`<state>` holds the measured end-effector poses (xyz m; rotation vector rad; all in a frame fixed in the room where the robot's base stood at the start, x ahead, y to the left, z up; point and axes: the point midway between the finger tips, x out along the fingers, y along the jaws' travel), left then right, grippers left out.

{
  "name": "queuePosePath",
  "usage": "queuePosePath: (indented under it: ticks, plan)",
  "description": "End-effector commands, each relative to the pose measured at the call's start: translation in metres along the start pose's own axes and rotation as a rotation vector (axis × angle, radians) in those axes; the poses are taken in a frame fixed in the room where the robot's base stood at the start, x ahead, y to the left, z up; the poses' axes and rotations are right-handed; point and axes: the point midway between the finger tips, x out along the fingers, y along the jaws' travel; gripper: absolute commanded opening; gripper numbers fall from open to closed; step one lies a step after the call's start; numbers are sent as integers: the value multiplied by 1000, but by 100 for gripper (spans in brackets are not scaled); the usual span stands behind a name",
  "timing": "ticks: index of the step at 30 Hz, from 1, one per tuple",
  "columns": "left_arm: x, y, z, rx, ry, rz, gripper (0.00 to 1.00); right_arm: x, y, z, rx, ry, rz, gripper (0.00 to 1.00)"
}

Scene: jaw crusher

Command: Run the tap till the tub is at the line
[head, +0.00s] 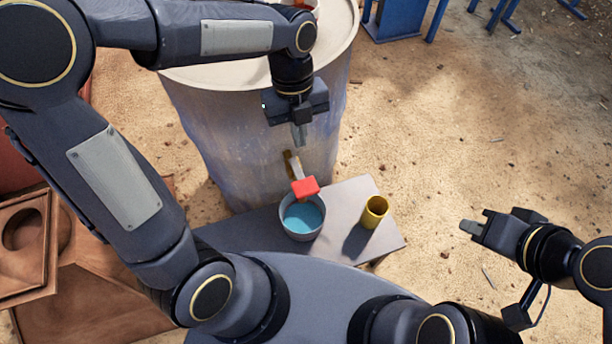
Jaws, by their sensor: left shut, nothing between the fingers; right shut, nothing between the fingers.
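The tub (289,232) is a small grey round vessel on a grey board, with blue water (303,217) inside. The fill line cannot be made out. The tap (292,162) sticks out of the big drum's side, with a red handle (305,187) over the tub's far rim. A stream of water cannot be made out. My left gripper (299,137) is shut and empty, pointing down above the tap, apart from the red handle. My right gripper (468,227) is shut and empty, over the ground at the right.
A large grey drum (220,140) stands behind the tub. A yellow cup (375,212) stands to the right of the tub on the grey board (350,195). Brown wooden pieces (30,240) lie at the left. Blue metal stands (395,18) are at the back. Sandy ground at the right is open.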

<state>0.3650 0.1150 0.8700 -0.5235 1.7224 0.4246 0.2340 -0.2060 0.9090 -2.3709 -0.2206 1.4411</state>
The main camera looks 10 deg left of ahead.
Motion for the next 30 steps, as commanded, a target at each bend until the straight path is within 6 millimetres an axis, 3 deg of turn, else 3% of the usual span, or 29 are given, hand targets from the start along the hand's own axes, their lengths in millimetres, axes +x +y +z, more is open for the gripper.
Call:
queuePosePath:
  ticks: [8,21,30]
  plan:
    - [17,0,0,-2,1,1,0,3,1,2,0,0,0,0]
    - [108,1,-1,-2,3,3,0,16,7,8,0,0,0,0]
    - [138,0,0,-2,1,0,0,20,9,10,0,0,0,0]
